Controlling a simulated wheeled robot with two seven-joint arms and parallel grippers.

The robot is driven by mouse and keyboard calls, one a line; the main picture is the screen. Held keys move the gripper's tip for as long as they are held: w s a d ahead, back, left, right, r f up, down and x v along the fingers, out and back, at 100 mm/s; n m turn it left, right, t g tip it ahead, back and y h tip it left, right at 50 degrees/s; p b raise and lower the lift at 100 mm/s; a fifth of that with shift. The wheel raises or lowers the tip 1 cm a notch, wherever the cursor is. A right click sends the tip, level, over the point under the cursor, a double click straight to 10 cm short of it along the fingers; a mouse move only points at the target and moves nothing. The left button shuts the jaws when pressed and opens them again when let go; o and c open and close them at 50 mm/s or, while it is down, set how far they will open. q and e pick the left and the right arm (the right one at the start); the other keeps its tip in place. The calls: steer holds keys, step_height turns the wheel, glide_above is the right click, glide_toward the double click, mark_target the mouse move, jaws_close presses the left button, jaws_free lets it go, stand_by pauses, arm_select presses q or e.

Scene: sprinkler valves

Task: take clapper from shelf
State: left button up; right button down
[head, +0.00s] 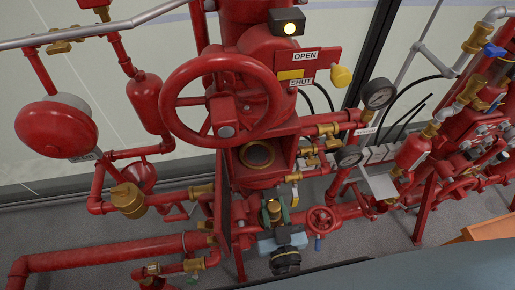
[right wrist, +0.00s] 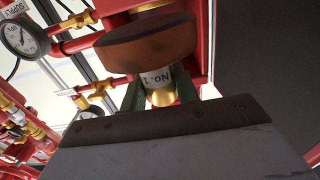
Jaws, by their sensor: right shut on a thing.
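The clapper shows close up in the right wrist view as a thick brown disc (right wrist: 150,45) with a brass stem labelled "No. 1" (right wrist: 160,88). My right gripper (right wrist: 160,92) has its green fingers on either side of this stem and is shut on it. In the head view my right gripper (head: 274,212) is low in front of the red valve body, with a brass part of the clapper (head: 272,207) between its fingers. I cannot make out the whole disc there. I cannot make out a shelf for certain. My left gripper is out of view.
The red valve body has a round opening (head: 257,155) above my right gripper. A large red handwheel (head: 221,98), a gauge (head: 379,93) and a small red wheel (head: 322,219) crowd the area. A pale plate (head: 380,185) stands to the right. An orange surface (head: 485,229) is at the right edge.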

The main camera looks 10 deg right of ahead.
steer(key=s, duration=0.8)
steer(key=shift+s+r, duration=0.1)
stand_by(0.4)
